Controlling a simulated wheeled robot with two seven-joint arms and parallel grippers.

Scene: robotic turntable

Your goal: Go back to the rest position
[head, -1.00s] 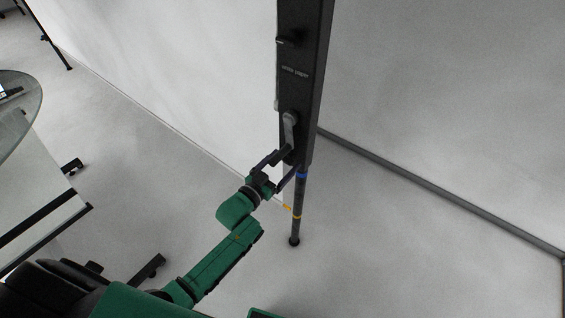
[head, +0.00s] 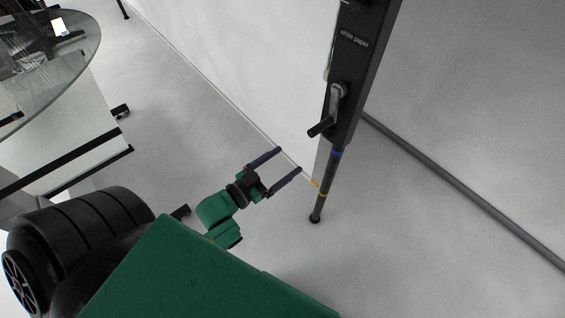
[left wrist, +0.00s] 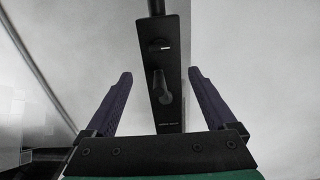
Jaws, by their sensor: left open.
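My left gripper (head: 289,165) is open and empty in the head view, its two dark purple fingers pointing up and right. It is apart from the crank handle (head: 332,112) on the black post (head: 365,65) labelled "white paper", which stands to its right. In the left wrist view, the open fingers (left wrist: 160,95) stand on either side of the black post (left wrist: 171,112) and its crank handle (left wrist: 161,87), which lie beyond them. My right gripper is not in view.
A round glass table (head: 50,65) stands at the upper left. The black post's thin leg (head: 326,190) reaches the floor close to the gripper's right. White backdrop sheets hang behind it, with a dark bar (head: 470,196) along the floor at right. Grey floor between table and post is clear.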

